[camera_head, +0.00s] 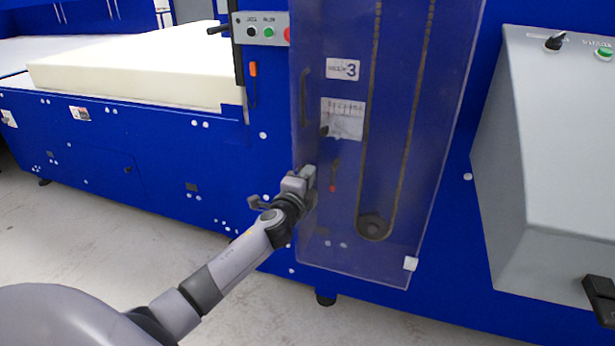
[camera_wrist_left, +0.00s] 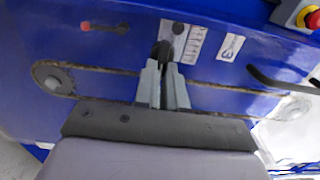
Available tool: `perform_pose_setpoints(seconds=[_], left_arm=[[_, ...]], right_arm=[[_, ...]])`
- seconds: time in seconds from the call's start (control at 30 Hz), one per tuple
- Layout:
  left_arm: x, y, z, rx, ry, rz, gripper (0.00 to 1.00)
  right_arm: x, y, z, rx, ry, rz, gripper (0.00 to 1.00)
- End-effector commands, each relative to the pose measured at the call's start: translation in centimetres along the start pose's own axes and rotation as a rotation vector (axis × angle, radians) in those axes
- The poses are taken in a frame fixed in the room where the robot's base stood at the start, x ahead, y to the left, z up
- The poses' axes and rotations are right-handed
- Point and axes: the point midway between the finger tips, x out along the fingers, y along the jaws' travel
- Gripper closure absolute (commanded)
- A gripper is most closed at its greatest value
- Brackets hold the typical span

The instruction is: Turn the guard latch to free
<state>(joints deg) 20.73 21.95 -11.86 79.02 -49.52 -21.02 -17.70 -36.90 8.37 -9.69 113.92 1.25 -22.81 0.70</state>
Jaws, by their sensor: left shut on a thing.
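My left gripper (camera_head: 307,174) is at the lower left part of the clear guard panel (camera_head: 430,150), reached by my arm from the lower left. In the left wrist view my two grey fingers (camera_wrist_left: 163,78) are close together, shut on a small dark piece (camera_wrist_left: 161,50) that looks like the guard latch. The fingers hide most of it, so I cannot tell its angle. In the head view it is hidden by the gripper. A dark lever with a red end (camera_head: 333,180) sits just right of the gripper. My right gripper is not in view.
A dark handle (camera_head: 304,98) is on the panel's left edge, with a white sign (camera_head: 342,118) beside it. A chain loop (camera_head: 375,200) runs behind the panel. A grey console (camera_head: 550,150) stands right. A foam block (camera_head: 130,75) lies at the upper left.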

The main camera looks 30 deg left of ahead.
Motion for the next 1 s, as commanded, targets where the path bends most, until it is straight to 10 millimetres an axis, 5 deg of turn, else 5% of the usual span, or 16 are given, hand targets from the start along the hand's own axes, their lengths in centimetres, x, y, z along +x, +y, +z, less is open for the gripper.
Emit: perform_pose_setpoints(seconds=[0.2,0.3,0.67,1.0], left_arm=[[0.0,0.1,0.0,0.005,0.0,0.001,1.0],[0.0,0.1,0.0,0.005,0.0,0.001,0.64],[-0.2,0.0,0.0,0.002,0.0,0.001,0.64],[-4.0,0.1,0.0,0.002,0.0,0.001,0.64]], right_arm=[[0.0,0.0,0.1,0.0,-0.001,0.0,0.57],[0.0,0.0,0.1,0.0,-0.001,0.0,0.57],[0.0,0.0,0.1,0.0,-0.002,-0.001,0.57],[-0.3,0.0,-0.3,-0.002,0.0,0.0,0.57]])
